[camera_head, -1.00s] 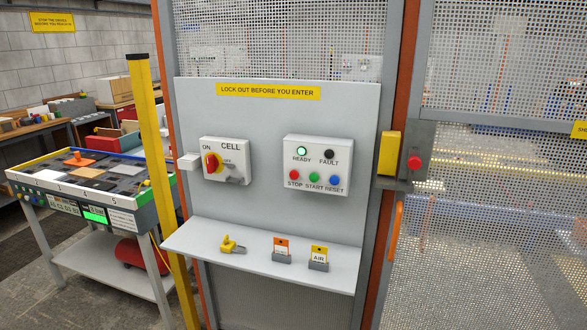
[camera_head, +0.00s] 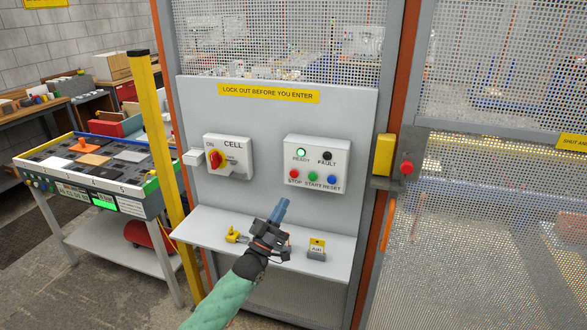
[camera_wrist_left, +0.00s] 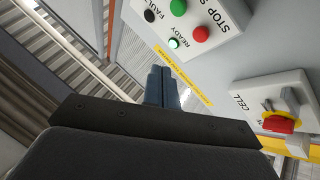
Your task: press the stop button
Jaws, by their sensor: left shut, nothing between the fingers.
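The red stop button (camera_head: 293,174) is at the lower left of a white control box (camera_head: 330,150), above its STOP label. Green start and blue reset buttons sit to its right. My left gripper (camera_head: 281,208) has its blue-grey fingers shut and empty. It is in front of the panel, below the box and apart from the button in the head view. In the left wrist view the shut fingers (camera_wrist_left: 162,86) point toward the panel, and the red button (camera_wrist_left: 200,34) shows above and right of them. My right gripper is not in view.
A CELL switch box (camera_head: 237,166) with a red handle is left of the buttons. A shelf (camera_head: 205,228) below carries a yellow padlock (camera_head: 233,235) and a yellow tag (camera_head: 317,246). A yellow post (camera_head: 152,135) stands left.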

